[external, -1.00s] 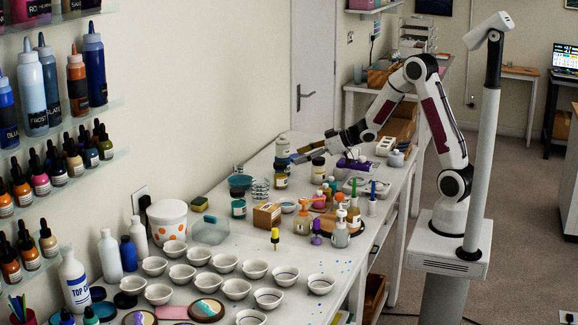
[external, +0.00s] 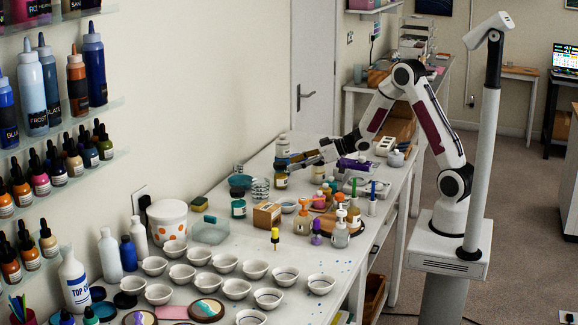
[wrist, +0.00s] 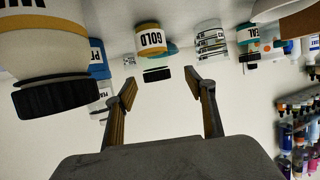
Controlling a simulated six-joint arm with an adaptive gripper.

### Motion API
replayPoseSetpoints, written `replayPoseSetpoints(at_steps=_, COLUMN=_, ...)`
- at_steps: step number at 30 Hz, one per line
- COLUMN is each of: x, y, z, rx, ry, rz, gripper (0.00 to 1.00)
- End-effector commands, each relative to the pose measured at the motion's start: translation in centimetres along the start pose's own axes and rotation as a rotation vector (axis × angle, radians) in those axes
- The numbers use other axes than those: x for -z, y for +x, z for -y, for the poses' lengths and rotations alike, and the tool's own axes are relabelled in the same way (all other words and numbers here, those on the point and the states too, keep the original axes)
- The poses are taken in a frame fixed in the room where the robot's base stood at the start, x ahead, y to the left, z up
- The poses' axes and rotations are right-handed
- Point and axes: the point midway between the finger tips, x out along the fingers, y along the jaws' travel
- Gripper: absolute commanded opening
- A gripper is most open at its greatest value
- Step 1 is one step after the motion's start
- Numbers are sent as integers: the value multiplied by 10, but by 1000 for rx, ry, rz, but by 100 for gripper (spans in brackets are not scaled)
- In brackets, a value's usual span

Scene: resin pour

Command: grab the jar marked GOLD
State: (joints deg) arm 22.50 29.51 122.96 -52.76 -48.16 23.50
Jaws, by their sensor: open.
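The jar marked GOLD (wrist: 150,38) shows inverted at the top of the wrist view, with a white body, a gold band and a dark lid. It appears ahead of and between my fingertips, apart from them. In the external view the gold-labelled jar (external: 281,181) stands on the bench, its top partly hidden by my fingers. My gripper (wrist: 163,88) is open with nothing between its fingers. In the external view my gripper (external: 284,163) reaches left over the bench at about the jar's lid height.
A large cream jar with a black lid (wrist: 50,50) is close at the left of the wrist view. A blue jar (wrist: 98,58) sits beside GOLD, with clear stacked cups (wrist: 212,42) and a teal jar (wrist: 247,34) on the other side. Several bowls fill the near bench.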

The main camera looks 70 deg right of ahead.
Motion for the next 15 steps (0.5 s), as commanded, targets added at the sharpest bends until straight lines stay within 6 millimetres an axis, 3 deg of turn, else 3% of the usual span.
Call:
replayPoseSetpoints(at_steps=5, x=0, y=10, z=0, rx=0, ry=0, rz=0, gripper=54)
replayPoseSetpoints(at_steps=15, x=1, y=10, z=0, rx=0, ry=0, rz=0, gripper=54)
